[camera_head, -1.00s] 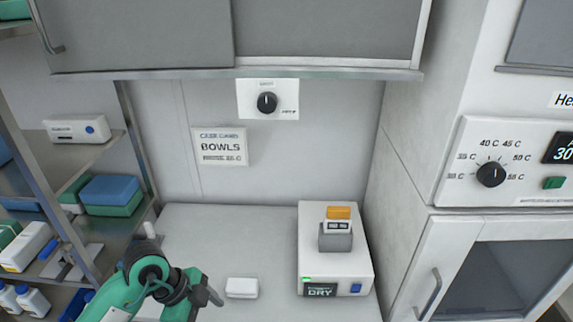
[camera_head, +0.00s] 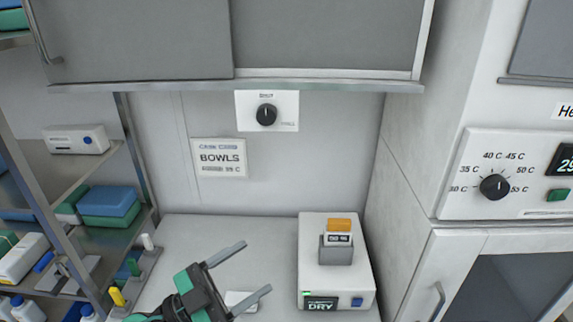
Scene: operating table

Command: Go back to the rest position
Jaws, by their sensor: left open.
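My left gripper (camera_head: 250,268) is over the white counter (camera_head: 188,240) in the lower middle of the head view. Its two grey fingers are spread apart with nothing between them. A small white block (camera_head: 240,300) lies on the counter, partly hidden by the lower finger. To the right of the gripper and apart from it stands a white device (camera_head: 312,275) marked DRY. A grey holder (camera_head: 335,255) with an orange-topped item (camera_head: 339,225) sits on top of the device. My right gripper is not in view.
A shelf rack (camera_head: 75,165) with boxes and bottles stands at the left. A grey wall cabinet (camera_head: 240,40) hangs above the counter. A dial panel (camera_head: 267,110) and a BOWLS sign (camera_head: 219,158) are on the wall. A white warming cabinet (camera_head: 475,215) fills the right.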

